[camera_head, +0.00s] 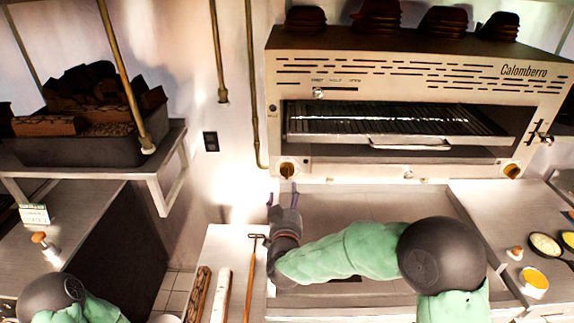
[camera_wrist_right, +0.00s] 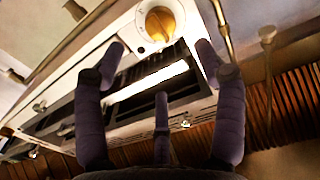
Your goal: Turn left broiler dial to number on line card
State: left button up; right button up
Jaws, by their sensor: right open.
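The left broiler dial (camera_head: 287,170), an amber knob on a pale round plate, sits at the lower left of the steel broiler (camera_head: 420,168). It also shows at the top of the right wrist view (camera_wrist_right: 160,22). My right gripper (camera_head: 284,196) is open just below and in front of the dial, its fingers spread and empty. In the wrist view the dial lies beyond the fingertips (camera_wrist_right: 163,58), apart from them. A small card with a green top (camera_head: 35,214) stands on the left counter; its writing is too small to read. My left gripper is out of view.
A second amber dial (camera_head: 512,170) is at the broiler's lower right. The broiler's rack handle (camera_head: 410,145) juts out above the dials. A wood-filled bin (camera_head: 80,150) sits on the left shelf. Small bowls (camera_head: 545,244) stand on the right counter.

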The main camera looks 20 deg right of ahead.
aim_at(287, 174)
jog(key=p+x, duration=0.1)
jog(key=x, duration=1)
jog(key=shift+s, duration=0.1)
jog(key=c, duration=1.2)
